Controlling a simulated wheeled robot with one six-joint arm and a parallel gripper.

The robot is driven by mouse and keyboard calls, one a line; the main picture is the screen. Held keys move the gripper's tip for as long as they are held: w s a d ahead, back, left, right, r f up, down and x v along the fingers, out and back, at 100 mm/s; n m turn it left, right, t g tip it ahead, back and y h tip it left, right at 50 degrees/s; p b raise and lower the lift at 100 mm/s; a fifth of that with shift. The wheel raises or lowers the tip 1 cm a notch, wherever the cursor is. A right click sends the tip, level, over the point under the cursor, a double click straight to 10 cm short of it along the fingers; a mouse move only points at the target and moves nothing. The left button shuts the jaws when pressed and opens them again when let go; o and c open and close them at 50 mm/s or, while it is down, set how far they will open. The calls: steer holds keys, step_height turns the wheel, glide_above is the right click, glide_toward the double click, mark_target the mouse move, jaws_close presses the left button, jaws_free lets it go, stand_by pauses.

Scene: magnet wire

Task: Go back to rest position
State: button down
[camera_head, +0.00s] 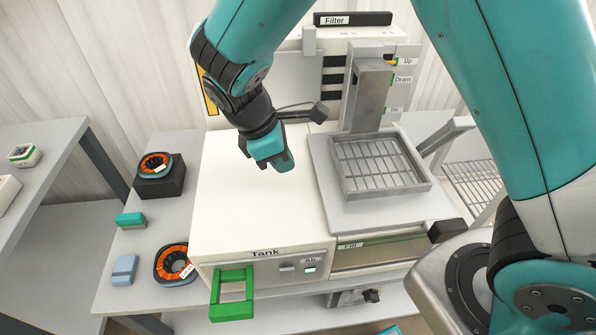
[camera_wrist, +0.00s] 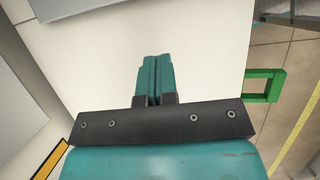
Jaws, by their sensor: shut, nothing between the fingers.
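My gripper (camera_head: 284,164) hangs above the white top of the machine labelled Tank (camera_head: 225,205), with its teal fingers pointing down and forward. In the wrist view my gripper (camera_wrist: 154,62) shows its two teal fingers pressed together with nothing between them. The white machine top (camera_wrist: 100,60) fills most of that view below the fingers. The gripper appears apart from the machine; the exact height cannot be told.
A grey tray with a grid (camera_head: 380,188) stands right of my gripper, before an upright column (camera_head: 366,95). A green handle (camera_head: 231,310) sticks out in front. Copper-wound rings (camera_head: 173,268) and small blocks (camera_head: 124,270) lie on the left table. A Filter box (camera_head: 352,19) is behind.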

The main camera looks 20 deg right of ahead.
steer(key=s+d+r+m+y+p, duration=0.1)
steer(key=s+r+m+y+p, duration=0.3)
steer(key=r, duration=0.9)
steer(key=s+r+m+y, duration=0.2)
steer(key=s+r, duration=0.1)
steer(key=s, duration=0.3)
steer(key=s+r+m+t+y+p, duration=0.1)
steer(key=s+r+m+y, duration=0.1)
steer(key=s+r, duration=0.2)
steer(key=s, duration=0.3)
steer(key=shift+s+r, duration=0.25)
steer(key=shift+s, duration=0.05)
steer(key=shift+a, duration=0.2)
stand_by(0.4)
